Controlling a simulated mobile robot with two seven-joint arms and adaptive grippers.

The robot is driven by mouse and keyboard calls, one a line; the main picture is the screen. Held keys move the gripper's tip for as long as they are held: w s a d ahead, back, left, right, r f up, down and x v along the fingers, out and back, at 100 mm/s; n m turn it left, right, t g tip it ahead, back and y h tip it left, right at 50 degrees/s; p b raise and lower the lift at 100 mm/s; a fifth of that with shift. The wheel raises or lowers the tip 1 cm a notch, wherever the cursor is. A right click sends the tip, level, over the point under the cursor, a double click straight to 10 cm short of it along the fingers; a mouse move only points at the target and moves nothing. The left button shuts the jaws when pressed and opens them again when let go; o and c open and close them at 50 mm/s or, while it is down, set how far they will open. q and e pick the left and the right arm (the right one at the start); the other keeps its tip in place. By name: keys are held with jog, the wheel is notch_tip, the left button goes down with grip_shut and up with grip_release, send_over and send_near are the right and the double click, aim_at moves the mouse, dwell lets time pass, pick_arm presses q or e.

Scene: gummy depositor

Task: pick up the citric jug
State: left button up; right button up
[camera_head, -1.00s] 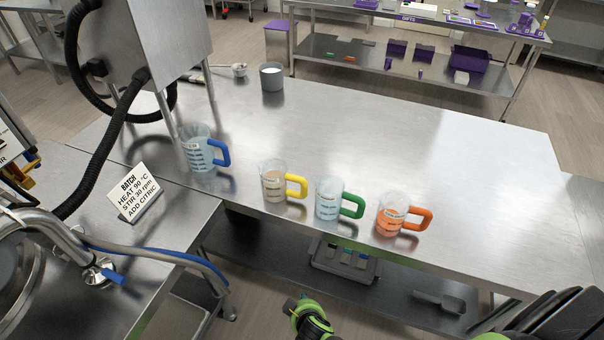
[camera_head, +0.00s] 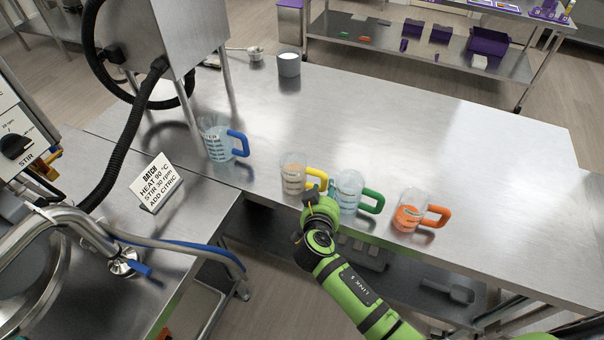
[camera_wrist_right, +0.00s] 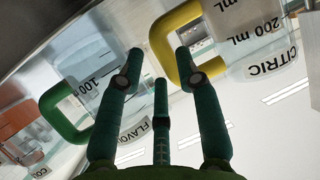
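The citric jug (camera_head: 292,176) is a clear measuring jug with a yellow handle, standing on the steel table in the head view. Its CITRIC label and 200 mL mark show on the jug (camera_wrist_right: 250,45) in the right wrist view, at the upper right. My right gripper (camera_head: 314,196) is at the table's front edge, just in front of the yellow handle and partly covering it. In the wrist view the right gripper (camera_wrist_right: 160,62) has its fingers spread and empty, with one fingertip by the yellow handle. My left gripper is not in view.
The green-handled flavor jug (camera_head: 348,190) stands close to the right of the citric jug. An orange-handled jug (camera_head: 408,212) is further right, and the blue-handled jug (camera_head: 217,142) is to the left. A batch sign (camera_head: 155,182) is on the left bench.

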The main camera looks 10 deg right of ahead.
jog(key=shift+x, duration=1.1)
jog(key=shift+w+f, duration=0.1)
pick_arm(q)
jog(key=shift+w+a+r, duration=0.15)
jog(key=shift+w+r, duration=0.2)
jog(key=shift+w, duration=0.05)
pick_arm(e)
jog(key=shift+c, duration=0.4)
grip_shut()
